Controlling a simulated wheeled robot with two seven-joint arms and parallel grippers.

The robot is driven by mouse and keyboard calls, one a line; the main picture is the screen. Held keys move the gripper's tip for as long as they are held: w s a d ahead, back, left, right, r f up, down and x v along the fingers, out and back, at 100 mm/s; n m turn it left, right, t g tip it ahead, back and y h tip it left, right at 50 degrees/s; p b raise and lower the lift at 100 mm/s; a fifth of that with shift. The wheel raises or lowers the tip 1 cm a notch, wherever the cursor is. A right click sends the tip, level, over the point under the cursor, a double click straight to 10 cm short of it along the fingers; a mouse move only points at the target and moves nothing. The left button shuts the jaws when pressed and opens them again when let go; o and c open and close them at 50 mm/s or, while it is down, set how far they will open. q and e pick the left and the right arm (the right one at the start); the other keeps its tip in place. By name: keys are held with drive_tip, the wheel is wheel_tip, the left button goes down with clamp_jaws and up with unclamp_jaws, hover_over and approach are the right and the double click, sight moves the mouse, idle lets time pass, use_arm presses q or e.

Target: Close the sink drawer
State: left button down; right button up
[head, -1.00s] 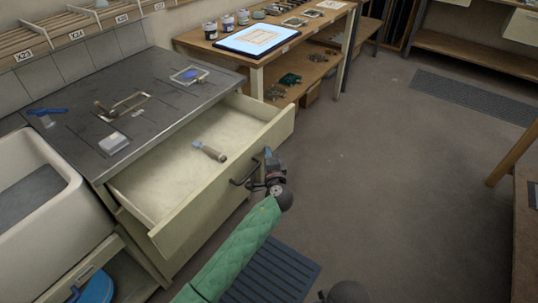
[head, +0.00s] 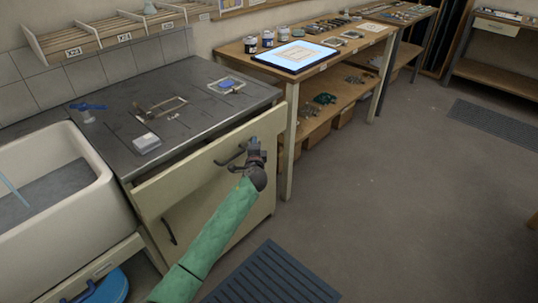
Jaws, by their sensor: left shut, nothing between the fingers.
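The sink drawer (head: 195,172) is a cream drawer under the dark grey worktop (head: 190,110), beside the white sink. Its front stands a little way out from the cabinet, with a narrow gap showing at the top on the left and more at the right end. A dark bar handle (head: 231,155) is on its front. My left gripper (head: 252,146) is shut and empty, at the drawer front just right of the handle; whether it touches the front I cannot tell. The drawer's inside is hidden. My right gripper is not in view.
The white sink (head: 105,195) is at the left. A wooden table (head: 290,88) with jars and a lit blue panel stands at the back right. A slatted dark mat (head: 270,278) lies on the floor in front.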

use_arm(q)
drive_tip(key=w+a, duration=0.1)
drive_tip(key=a, duration=0.1)
drive_tip(key=w+a, duration=0.2)
drive_tip(key=shift+w+a+b, duration=0.15)
drive_tip(key=shift+w+b, duration=0.05)
drive_tip(key=shift+b, duration=0.15)
drive_tip(key=shift+w+a+r, duration=0.1)
drive_tip(key=shift+a+r, duration=0.05)
drive_tip(key=shift+a, duration=0.05)
drive_tip(key=shift+a+r, duration=0.1)
